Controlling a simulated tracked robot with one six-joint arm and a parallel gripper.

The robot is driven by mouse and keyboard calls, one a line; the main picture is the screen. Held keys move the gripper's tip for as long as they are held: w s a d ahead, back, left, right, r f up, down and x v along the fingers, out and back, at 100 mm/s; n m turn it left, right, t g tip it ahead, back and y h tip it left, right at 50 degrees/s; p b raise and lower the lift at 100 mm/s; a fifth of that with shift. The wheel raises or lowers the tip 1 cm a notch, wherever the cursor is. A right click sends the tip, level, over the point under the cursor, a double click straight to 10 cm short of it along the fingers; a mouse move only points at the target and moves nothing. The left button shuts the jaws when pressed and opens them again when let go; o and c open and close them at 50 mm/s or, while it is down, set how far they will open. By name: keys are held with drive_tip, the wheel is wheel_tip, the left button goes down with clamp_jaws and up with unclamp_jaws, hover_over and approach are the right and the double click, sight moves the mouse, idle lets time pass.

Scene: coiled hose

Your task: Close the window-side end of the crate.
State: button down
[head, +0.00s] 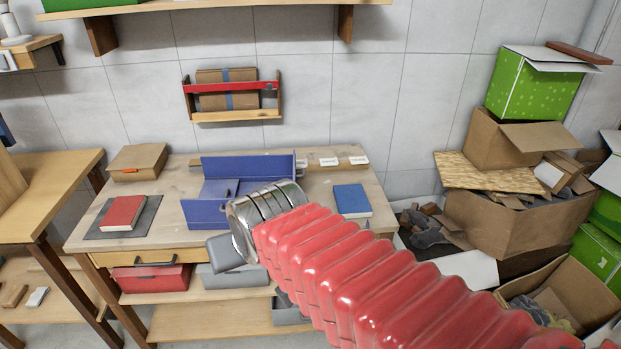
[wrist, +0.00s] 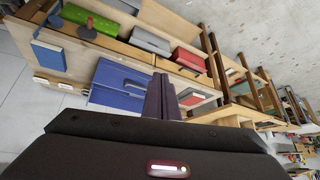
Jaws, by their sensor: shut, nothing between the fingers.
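The blue crate (head: 245,167) stands on the wooden workbench. Its long back wall is upright, and lower blue panels show in front; my arm hides its right front part. It also shows, tilted, in the wrist view (wrist: 118,82). I see no window, so I cannot tell which end is window-side or how its flap stands. My gripper (wrist: 160,96) is shut and empty, its dark fingers in front of the crate's edge in the wrist view. I cannot tell whether they touch it. In the head view my arm largely hides the fingers.
A red book (head: 123,213) on a dark mat lies left of the crate, a blue book (head: 352,200) right. A brown box (head: 138,161) stands at the back left. A wall rack (head: 232,115) hangs above. Cardboard boxes (head: 520,220) are heaped at the right.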

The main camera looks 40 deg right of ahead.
drive_tip(key=w+d+f+m+t+h, duration=0.2)
drive_tip(key=w+d+m, duration=0.3)
drive_tip(key=w+d, duration=0.45)
drive_tip(key=w+d+f+m+t+h, duration=0.25)
drive_tip(key=w+d+m, duration=0.25)
drive_tip(key=w+d, duration=0.45)
drive_tip(key=s+d+f+m+t+h, duration=0.1)
drive_tip(key=d+f+m, duration=0.3)
drive_tip(key=d, duration=0.5)
drive_tip(key=s+d+f+m+t+h, duration=0.1)
drive_tip(key=s+d+f+m+t, duration=0.1)
drive_tip(key=d, duration=0.7)
wheel_tip(320, 180, down, 3)
drive_tip(key=m+t, duration=0.1)
drive_tip(key=m, duration=0.1)
drive_tip(key=shift+s+d+m, duration=0.3)
drive_tip(key=shift+s, duration=0.05)
drive_tip(key=shift+h, duration=0.25)
drive_tip(key=w+d+f, duration=0.1)
drive_tip(key=w, duration=1)
drive_tip(key=shift+w+d, duration=0.2)
drive_tip(key=shift+w, duration=0.05)
